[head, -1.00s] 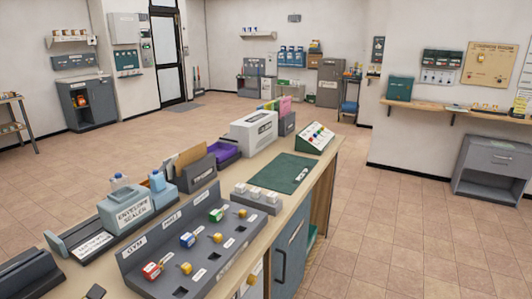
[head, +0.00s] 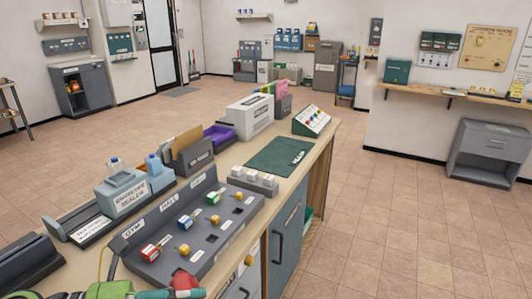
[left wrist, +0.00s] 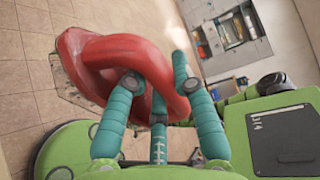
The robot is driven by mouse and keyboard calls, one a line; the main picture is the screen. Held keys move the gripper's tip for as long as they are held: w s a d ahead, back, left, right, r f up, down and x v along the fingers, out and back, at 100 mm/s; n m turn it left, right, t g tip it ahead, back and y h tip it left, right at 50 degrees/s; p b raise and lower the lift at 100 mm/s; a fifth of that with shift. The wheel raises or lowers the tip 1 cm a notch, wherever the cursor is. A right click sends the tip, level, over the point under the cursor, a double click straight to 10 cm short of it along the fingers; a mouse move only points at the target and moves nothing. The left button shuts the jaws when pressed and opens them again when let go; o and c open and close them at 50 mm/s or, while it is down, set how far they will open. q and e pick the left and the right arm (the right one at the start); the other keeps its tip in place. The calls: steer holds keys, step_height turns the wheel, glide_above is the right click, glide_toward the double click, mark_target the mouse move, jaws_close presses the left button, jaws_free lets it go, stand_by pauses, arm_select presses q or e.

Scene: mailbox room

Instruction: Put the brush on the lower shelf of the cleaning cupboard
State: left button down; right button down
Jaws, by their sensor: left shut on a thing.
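My left gripper (left wrist: 160,105) has teal fingers and is shut on the brush (left wrist: 150,55), whose looped red handle shows in the left wrist view. Pale bristles show at its left side, partly hidden by the handle. In the head view the gripper (head: 160,294) and the red brush (head: 184,281) are at the bottom edge, in front of the counter's key rack. My right gripper is not in view. I cannot tell for sure which unit is the cleaning cupboard; a grey cabinet with an open front (head: 81,90) stands at the far left wall.
The long counter (head: 262,226) carries a sloped rack (head: 190,240), an envelope sealer (head: 122,190) and a white machine (head: 250,115). A grey open-bottomed unit (head: 490,140) stands at right. Tiled floor (head: 410,220) is clear right of the counter.

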arm_select(q)
steer(key=shift+s+d+r+m+g, duration=0.25)
steer(key=shift+s+r+m+g, duration=0.05)
steer(key=shift+s+r, duration=0.05)
steer(key=shift+s+f, duration=0.1)
steer(key=shift+s, duration=0.05)
steer(key=shift+f, duration=0.25)
